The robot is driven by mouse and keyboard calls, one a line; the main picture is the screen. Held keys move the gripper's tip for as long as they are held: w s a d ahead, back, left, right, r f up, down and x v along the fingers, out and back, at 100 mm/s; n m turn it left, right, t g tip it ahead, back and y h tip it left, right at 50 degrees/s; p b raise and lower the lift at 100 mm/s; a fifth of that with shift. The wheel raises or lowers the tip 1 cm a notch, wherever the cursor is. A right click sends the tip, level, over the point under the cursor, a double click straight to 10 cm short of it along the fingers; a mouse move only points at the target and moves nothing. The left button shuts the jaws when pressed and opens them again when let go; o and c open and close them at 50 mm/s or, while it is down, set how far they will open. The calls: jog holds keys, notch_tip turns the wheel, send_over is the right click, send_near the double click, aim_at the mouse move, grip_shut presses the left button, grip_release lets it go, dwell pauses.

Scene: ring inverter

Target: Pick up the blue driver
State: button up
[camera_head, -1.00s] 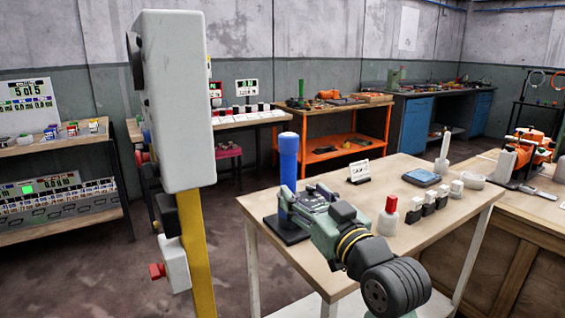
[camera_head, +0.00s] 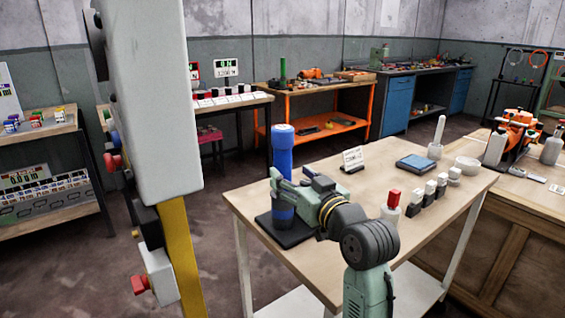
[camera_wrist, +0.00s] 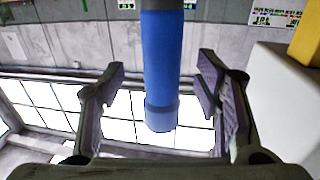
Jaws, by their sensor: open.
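The blue driver (camera_head: 282,153) stands upright on a black base (camera_head: 297,235) at the near left corner of the wooden table. My gripper (camera_head: 282,188) reaches it from the right at mid-height and hides part of its shaft. In the wrist view the driver (camera_wrist: 160,65) lies between the two fingers of my gripper (camera_wrist: 162,75). The fingers are spread, with a visible gap on each side of the driver. I see no finger closed on it.
On the table (camera_head: 330,250) are a small sign (camera_head: 352,158), a blue pad (camera_head: 417,163), a red-capped bottle (camera_head: 392,206) and several small black-and-white items to the right. A tall grey post unit (camera_head: 150,90) with a yellow column stands close on the left.

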aim_at(287, 171)
jog(key=p+x, duration=0.1)
jog(key=x, duration=0.3)
jog(key=shift+s+a+r, duration=0.1)
jog(key=shift+w+a, duration=0.2)
jog(key=shift+w, duration=0.25)
jog(key=shift+c, duration=0.6)
grip_shut()
jog(key=shift+p, duration=0.3)
